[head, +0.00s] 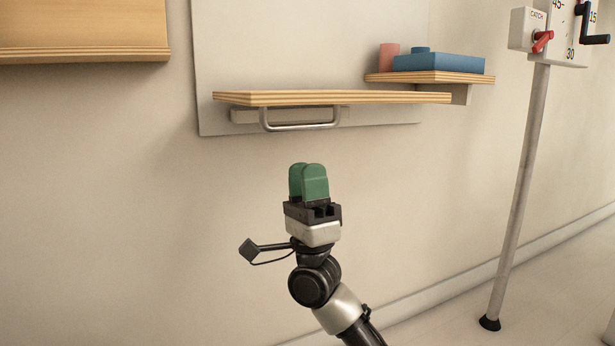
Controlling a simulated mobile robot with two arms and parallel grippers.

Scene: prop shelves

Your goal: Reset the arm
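My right gripper (308,184) shows in the middle of the head view, with its arm coming up from the bottom right. Its two green fingers point upward and sit close together, with no object between them. It is apart from the wall and below the wooden shelf (330,97) with the metal handle (300,126) under its front edge. My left gripper and arm are not in view.
A smaller shelf (430,77) at the right holds a blue block (438,64) and a pink cylinder (389,55). A wooden shelf (80,35) is at upper left. A grey pole (520,195) carries a marked board (570,30) with red (542,41) and black (594,38) levers. The wall's lower left is bare.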

